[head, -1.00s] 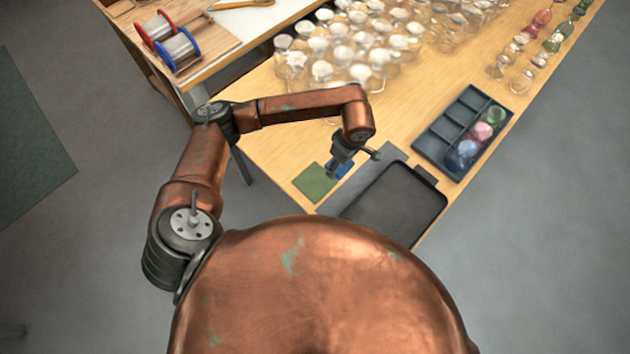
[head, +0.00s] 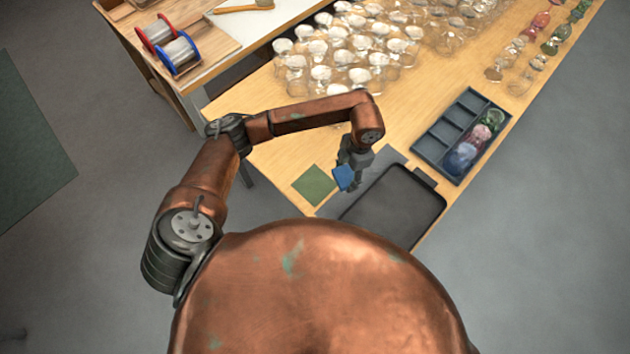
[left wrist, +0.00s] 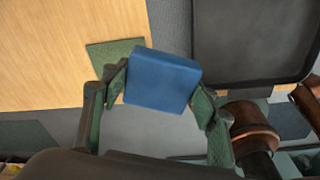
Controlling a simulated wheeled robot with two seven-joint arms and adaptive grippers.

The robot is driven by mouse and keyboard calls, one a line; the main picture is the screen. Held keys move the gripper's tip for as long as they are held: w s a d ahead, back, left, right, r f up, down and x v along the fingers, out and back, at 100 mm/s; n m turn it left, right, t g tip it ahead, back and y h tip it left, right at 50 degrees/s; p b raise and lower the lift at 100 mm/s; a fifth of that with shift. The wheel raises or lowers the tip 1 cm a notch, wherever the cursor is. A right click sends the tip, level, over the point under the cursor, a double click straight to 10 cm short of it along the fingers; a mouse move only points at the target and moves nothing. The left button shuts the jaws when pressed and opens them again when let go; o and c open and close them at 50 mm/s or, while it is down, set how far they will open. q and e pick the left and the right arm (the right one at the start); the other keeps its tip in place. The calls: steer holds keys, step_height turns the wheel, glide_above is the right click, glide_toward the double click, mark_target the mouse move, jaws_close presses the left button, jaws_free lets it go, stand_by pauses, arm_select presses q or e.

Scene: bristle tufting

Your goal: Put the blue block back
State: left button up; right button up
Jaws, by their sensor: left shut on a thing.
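My left gripper (head: 350,178) is shut on the blue block (head: 344,177). In the left wrist view the blue block (left wrist: 162,80) sits between the two green-padded fingers (left wrist: 160,95), slightly tilted. A flat green square (head: 314,185) lies on the wooden table, to the left of the block in the head view. It also shows in the left wrist view (left wrist: 112,54), partly covered by the block. The block appears held above the surface. My right gripper is not in view.
A dark tray (head: 395,207) lies on a grey mat (head: 333,206) right of the gripper. A compartment box (head: 440,132) with coloured items stands further right. Several clear glass pieces (head: 340,50) crowd the back. Wire spools (head: 178,52) sit on a side table.

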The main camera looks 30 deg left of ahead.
arm_select(q)
steer(key=p, duration=0.1)
glide_toward(314, 185)
steer(key=d+r, duration=0.2)
steer(key=d, duration=0.1)
steer(key=f, duration=0.1)
steer(key=a+f, duration=0.2)
steer(key=f, duration=0.1)
steer(key=shift+s+a, duration=0.2)
steer(key=shift+s, duration=0.1)
steer(key=shift+a+f, duration=0.3)
steer(key=shift+f, duration=0.05)
steer(key=f, duration=0.2)
steer(key=f+p, duration=0.1)
steer(key=shift+a+f, duration=0.3)
steer(key=shift+f, duration=0.05)
steer(key=shift+f, duration=0.1)
steer(key=shift+f, duration=0.1)
steer(key=o, duration=1.2)
